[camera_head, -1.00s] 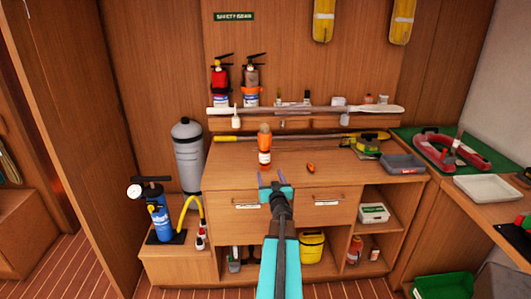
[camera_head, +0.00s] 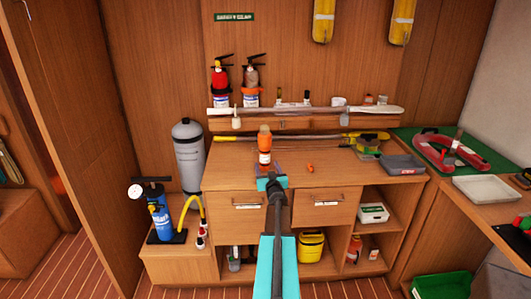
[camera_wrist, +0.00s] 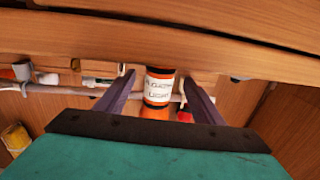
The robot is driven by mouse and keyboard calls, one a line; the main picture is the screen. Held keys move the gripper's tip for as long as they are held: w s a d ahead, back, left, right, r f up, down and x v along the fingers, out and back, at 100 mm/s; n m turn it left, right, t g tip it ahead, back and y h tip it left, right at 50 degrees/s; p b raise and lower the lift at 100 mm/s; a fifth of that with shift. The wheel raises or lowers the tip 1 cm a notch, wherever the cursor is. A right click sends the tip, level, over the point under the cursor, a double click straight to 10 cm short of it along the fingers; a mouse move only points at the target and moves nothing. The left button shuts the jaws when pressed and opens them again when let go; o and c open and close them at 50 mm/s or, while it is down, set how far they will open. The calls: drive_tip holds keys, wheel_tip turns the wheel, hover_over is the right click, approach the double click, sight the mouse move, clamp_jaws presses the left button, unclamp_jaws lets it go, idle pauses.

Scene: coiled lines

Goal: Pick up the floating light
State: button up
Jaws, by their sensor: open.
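The floating light (camera_head: 265,143) is an orange cylinder with a white label band and a paler orange top. It stands upright on the wooden counter in the head view. In the wrist view the floating light (camera_wrist: 158,90) shows between the fingers, with lettering on its white label that seems to read "light". My gripper (camera_head: 270,172) is open and in front of the light, close to it. In the wrist view the two purple fingers of my gripper (camera_wrist: 158,82) lie either side of it in the picture, with visible gaps. I cannot tell how far the fingertips reach past it.
A small orange item (camera_head: 310,168) lies on the counter (camera_head: 225,175) to the right. A long pole (camera_head: 300,137) lies behind the light, below a shelf (camera_head: 290,122). A grey tray (camera_head: 403,164) stands further right. A grey cylinder (camera_head: 188,157) stands left of the counter.

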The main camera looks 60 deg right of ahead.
sight(266, 163)
drive_tip(key=shift+w+d, duration=0.25)
drive_tip(key=shift+d, duration=0.05)
drive_tip(key=shift+p+x, duration=0.8)
drive_tip(key=shift+x, duration=1.8)
drive_tip(key=shift+f, duration=0.1)
drive_tip(key=shift+c, duration=0.3)
drive_tip(key=c, duration=1.4)
clamp_jaws()
drive_tip(key=shift+r, duration=0.25)
